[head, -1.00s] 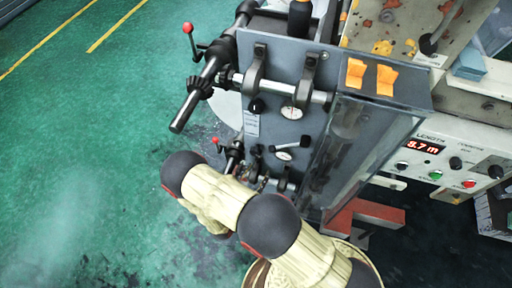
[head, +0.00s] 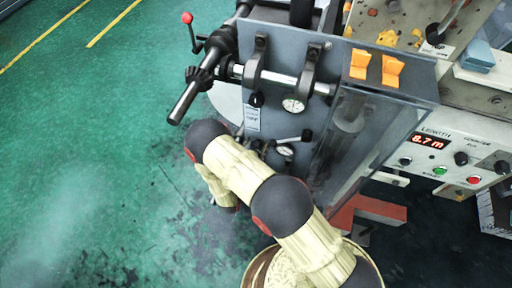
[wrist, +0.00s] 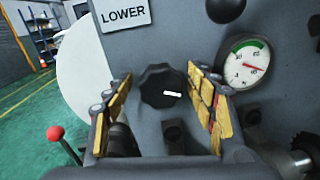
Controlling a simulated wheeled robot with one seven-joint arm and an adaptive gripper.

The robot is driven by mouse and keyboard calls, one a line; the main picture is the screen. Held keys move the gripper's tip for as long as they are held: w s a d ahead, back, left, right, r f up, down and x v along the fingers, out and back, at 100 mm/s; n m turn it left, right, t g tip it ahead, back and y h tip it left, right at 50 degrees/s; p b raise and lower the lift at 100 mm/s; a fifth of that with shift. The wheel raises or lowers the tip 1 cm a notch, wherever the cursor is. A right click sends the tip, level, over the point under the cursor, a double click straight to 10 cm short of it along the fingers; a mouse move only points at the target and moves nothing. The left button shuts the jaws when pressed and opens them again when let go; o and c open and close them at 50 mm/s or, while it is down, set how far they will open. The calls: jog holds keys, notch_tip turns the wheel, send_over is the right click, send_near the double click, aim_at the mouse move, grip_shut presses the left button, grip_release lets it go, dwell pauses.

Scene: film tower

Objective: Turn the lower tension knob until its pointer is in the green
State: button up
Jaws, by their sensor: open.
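The lower tension knob (wrist: 161,86) is black and lobed, with a white pointer mark toward its lower right. It sits under the LOWER label (wrist: 125,13) on the grey panel. My gripper (wrist: 160,76) is open, with its yellow-padded fingers on the left and right of the knob; I cannot tell whether they touch it. The lower gauge (wrist: 246,63), right of the knob, has a green arc along its top; its red needle points right, outside the green. In the head view the lower gauge (head: 285,150) shows partly, and my arm hides the lower knob and gripper.
An upper knob (head: 256,99) and upper gauge (head: 293,105) sit higher on the panel, under a metal roller shaft (head: 285,83). A red-ball lever (wrist: 56,133) stands at lower left in the wrist view. Green floor (head: 90,140) lies open to the left.

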jog(key=c, duration=0.4)
jog(key=c, duration=0.7)
jog(key=shift+c, duration=0.4)
